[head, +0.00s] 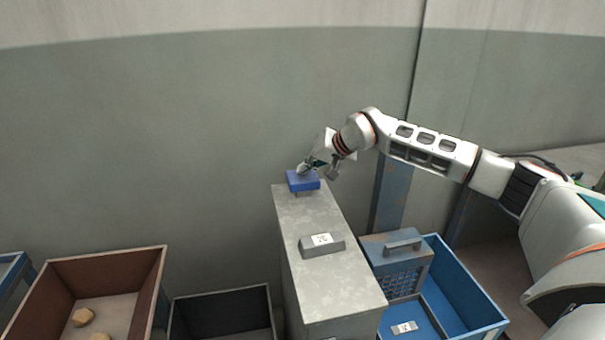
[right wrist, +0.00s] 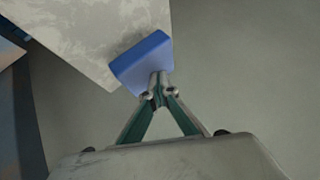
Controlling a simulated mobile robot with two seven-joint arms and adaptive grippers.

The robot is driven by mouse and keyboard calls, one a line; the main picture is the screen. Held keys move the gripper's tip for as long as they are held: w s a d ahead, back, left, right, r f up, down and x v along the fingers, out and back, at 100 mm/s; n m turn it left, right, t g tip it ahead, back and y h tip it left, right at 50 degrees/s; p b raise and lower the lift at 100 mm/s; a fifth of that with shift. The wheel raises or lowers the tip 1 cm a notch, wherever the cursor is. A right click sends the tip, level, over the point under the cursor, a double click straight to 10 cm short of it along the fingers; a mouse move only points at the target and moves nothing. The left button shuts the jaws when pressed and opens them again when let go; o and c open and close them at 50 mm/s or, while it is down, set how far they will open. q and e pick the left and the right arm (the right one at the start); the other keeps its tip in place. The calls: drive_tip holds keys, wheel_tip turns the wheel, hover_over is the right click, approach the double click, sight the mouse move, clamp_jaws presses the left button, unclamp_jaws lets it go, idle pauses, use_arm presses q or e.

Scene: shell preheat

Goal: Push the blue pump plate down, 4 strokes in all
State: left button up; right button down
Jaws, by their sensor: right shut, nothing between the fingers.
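The blue pump plate (head: 303,181) sits at the far end of the grey metal cabinet top (head: 318,283), a little above it on a short post. My right gripper (head: 303,169) is shut and empty, with its fingertips at the top of the plate. In the right wrist view the closed fingertips (right wrist: 158,84) overlap the near edge of the blue plate (right wrist: 142,60). I cannot tell whether they touch it or hover just above. My left gripper is not in view.
A grey block with a white label (head: 321,245) lies mid-cabinet. A blue bin (head: 465,290) with a blue-grey caged box (head: 397,262) stands right. A brown bin (head: 105,258) with tan lumps and a dark bin (head: 222,298) stand left. A wall rises behind.

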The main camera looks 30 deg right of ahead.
sight(305, 176)
drive_tip(key=shift+s+f+b, duration=0.15)
drive_tip(key=shift+f+b, duration=0.2)
drive_tip(key=shift+f, duration=0.8)
idle(0.5)
idle(0.4)
drive_tip(key=shift+r+p, duration=1.55)
drive_tip(key=shift+r, duration=0.7)
wheel_tip(305, 176, up, 5)
drive_tip(key=p, duration=0.4)
